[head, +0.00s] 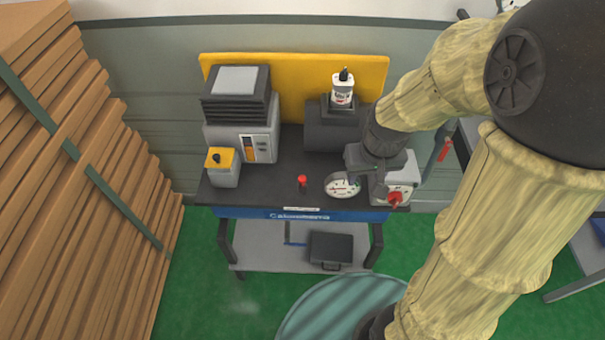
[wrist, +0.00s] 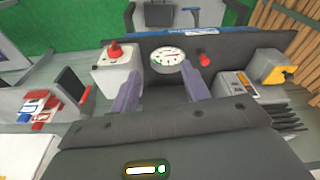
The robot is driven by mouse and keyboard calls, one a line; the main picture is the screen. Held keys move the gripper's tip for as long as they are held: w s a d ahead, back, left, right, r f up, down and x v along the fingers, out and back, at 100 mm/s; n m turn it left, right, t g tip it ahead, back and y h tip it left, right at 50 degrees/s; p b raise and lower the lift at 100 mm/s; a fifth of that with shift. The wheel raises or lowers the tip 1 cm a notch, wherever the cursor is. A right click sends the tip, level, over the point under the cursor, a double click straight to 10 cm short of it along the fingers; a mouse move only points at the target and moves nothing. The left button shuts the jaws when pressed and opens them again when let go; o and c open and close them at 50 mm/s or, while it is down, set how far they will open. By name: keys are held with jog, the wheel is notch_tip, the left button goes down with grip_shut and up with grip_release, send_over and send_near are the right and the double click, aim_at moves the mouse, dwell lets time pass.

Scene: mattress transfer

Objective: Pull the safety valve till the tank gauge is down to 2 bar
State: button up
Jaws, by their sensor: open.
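The round white gauge (head: 342,186) stands near the front edge of the bench, and it also shows in the wrist view (wrist: 168,60). Its needle is too small to read surely. A small red-capped fitting (head: 302,182), likely the safety valve, stands upright left of the gauge in the head view; in the wrist view (wrist: 204,60) it is right of the gauge. My gripper (wrist: 162,78) is open and empty, pointing down at the bench. In the wrist view the gauge shows between its fingers and the red cap lies just outside the right finger.
A pale box with a red knob (wrist: 116,52) stands beside the gauge. The bench also holds a vented grey machine (head: 238,110), a yellow-topped box (head: 222,167) and a white bottle (head: 343,90). Stacked boards (head: 70,190) stand at the left. The bench middle is fairly clear.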

jog(key=w+a+n+g, duration=0.1)
jog(key=w+a+n, duration=0.3)
jog(key=w+a, duration=0.4)
jog(key=n+g+p, duration=0.1)
jog(key=n, duration=0.2)
send_over(302, 178)
notch_tip(302, 178, down, 3)
jog(key=shift+r, duration=0.2)
jog(key=shift+f, duration=0.1)
notch_tip(302, 178, down, 17)
jog(key=p, duration=0.4)
jog(key=shift+f, duration=0.1)
jog(key=shift+c, duration=0.3)
